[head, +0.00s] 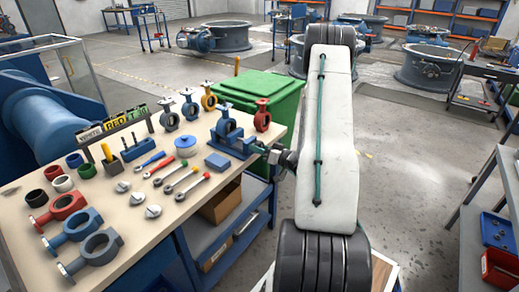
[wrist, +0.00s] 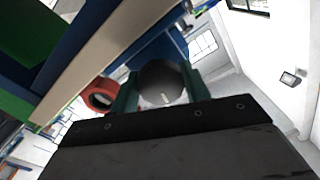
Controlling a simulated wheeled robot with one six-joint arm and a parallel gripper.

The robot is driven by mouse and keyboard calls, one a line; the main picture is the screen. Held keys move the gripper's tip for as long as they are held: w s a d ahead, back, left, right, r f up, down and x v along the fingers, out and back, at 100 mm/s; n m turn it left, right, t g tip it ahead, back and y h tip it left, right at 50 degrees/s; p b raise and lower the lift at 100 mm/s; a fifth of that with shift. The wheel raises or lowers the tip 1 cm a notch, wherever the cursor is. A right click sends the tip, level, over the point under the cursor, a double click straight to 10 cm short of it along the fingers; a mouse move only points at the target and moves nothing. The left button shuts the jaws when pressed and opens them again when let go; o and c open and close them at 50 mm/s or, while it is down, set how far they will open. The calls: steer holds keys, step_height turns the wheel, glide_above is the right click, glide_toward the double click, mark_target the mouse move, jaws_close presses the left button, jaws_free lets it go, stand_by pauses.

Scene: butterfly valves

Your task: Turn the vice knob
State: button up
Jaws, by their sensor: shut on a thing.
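The blue vice (head: 232,142) is at the right edge of the workbench. In the wrist view its blue body (wrist: 152,52) shows behind the knob. The vice knob (wrist: 160,80) is a dark, round piece with a small light mark. My gripper (wrist: 160,90) has a green finger on each side of the knob and is shut on it. In the head view my gripper (head: 262,149) reaches the vice from the right. The knob is too small and covered there to make out, and its turn angle cannot be told.
The workbench (head: 140,238) holds valve rings, wrenches and a sign. A red valve (head: 262,117) stands just behind the vice and shows as a red ring (wrist: 98,95) in the wrist view. A green bin (head: 283,86) is close behind the bench.

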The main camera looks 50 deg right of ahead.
steer(key=shift+f, duration=0.1)
stand_by(0.4)
steer(key=o, duration=1)
steer(key=shift+s+d, duration=0.15)
steer(key=shift+s, duration=1.85)
steer(key=shift+s+d, duration=0.15)
steer(key=shift+s, duration=1.8)
